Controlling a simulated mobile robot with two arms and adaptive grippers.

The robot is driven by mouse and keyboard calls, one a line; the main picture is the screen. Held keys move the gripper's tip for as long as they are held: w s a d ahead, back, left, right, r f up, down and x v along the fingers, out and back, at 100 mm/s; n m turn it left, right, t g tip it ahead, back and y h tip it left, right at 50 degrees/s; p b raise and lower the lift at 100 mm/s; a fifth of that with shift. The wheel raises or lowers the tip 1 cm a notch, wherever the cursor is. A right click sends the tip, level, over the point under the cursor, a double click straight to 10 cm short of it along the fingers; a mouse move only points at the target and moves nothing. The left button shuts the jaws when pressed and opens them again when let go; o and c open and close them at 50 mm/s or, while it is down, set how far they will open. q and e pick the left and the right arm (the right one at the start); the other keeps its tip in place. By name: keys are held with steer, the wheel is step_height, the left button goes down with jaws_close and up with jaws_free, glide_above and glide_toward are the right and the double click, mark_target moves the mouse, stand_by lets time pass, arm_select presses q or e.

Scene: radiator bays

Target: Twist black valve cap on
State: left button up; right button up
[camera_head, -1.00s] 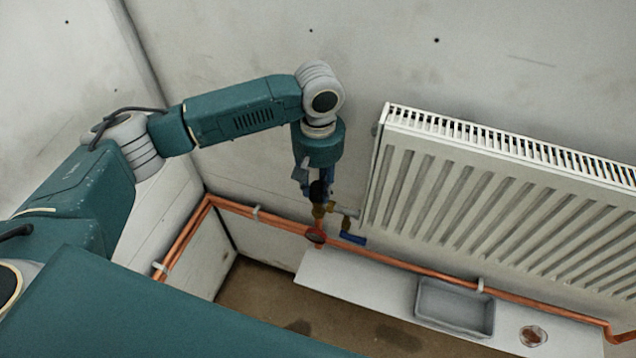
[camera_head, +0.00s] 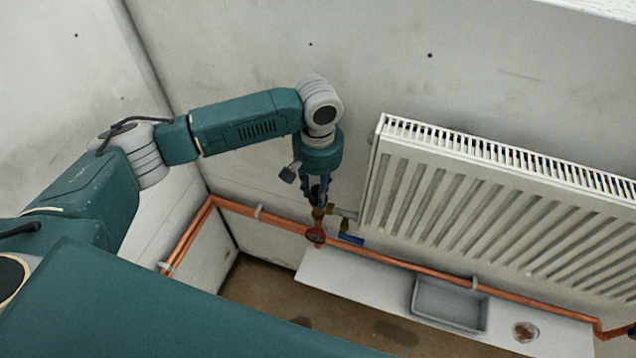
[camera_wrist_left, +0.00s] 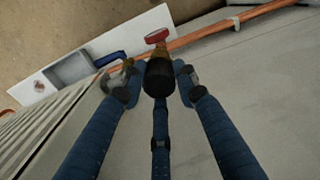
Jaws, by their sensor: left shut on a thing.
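The black valve cap (camera_wrist_left: 158,78) sits between the fingers of my left gripper (camera_wrist_left: 158,84) in the left wrist view. My left gripper is shut on it, with blue fingers around its sides. In the head view my left gripper (camera_head: 319,196) points down at the brass valve (camera_head: 319,212) beside the radiator's lower left corner. The cap is at the top of the valve; whether it is seated on the thread is hidden. A red handwheel (camera_head: 315,235) and a blue lever (camera_head: 351,239) show just below. My right gripper is not in view.
The white radiator (camera_head: 490,195) stands close to the right of my left gripper. Copper pipes (camera_head: 400,263) run low along the wall. A white shelf (camera_head: 380,289) below holds a grey tray (camera_head: 450,303) and a small reddish-brown round item (camera_head: 526,331).

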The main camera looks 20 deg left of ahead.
arm_select(q)
steer(key=m+p, duration=0.1)
steer(key=m, duration=0.1)
steer(key=shift+m+p, duration=0.3)
steer(key=shift+m, duration=0.1)
steer(key=m+p, duration=0.1)
steer(key=m, duration=0.1)
steer(key=shift+w+r+m, duration=0.1)
steer(key=shift+m, duration=0.3)
steer(key=shift+c, duration=0.2)
steer(key=shift+o, duration=0.2)
steer(key=shift+m+p, duration=0.4)
steer(key=shift+m, duration=0.1)
steer(key=shift+w+a+m, duration=0.1)
steer(key=shift+w+m, duration=0.05)
steer(key=shift+m, duration=0.45)
steer(key=shift+c, duration=0.2)
steer(key=shift+o, duration=0.2)
steer(key=shift+p, duration=0.75)
steer(key=shift+t, duration=0.3)
